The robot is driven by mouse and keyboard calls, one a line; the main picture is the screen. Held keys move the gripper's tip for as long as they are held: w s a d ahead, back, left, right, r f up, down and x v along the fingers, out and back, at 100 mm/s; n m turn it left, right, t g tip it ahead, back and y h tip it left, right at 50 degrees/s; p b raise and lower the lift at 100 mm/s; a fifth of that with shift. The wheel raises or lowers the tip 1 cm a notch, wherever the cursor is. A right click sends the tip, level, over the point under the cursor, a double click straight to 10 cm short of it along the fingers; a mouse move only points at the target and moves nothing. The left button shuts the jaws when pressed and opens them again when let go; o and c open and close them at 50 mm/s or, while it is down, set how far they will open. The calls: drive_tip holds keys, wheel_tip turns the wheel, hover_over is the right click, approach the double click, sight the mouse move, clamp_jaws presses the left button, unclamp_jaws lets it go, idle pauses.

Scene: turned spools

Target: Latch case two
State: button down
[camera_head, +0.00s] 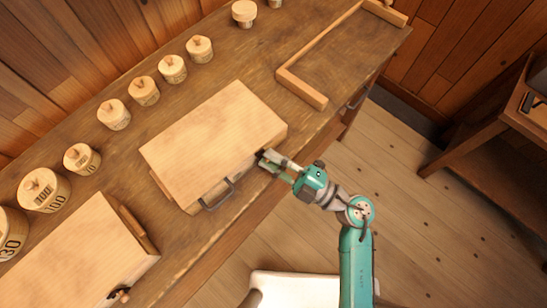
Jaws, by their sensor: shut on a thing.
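A pale wooden case (215,140) lies on the workbench with its lid down, and a dark handle (217,195) is on its front. A second pale wooden case (70,265) is at the lower left, cut off by the picture edge. No number shows on either case, so I cannot tell which is case two. My gripper (267,160) is at the front right corner of the middle case, shut on a small part there that looks like its latch. The fingers mostly hide that part.
Several lidded wooden spools (144,91) stand in a row along the bench's back. A wooden rail frame (302,90) lies to the right on the bench (345,60). A white seat (310,288) is below, and another table (485,135) stands at the right. Floor between is clear.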

drive_tip(key=c, duration=1.1)
unclamp_jaws()
drive_tip(key=v, duration=1.2)
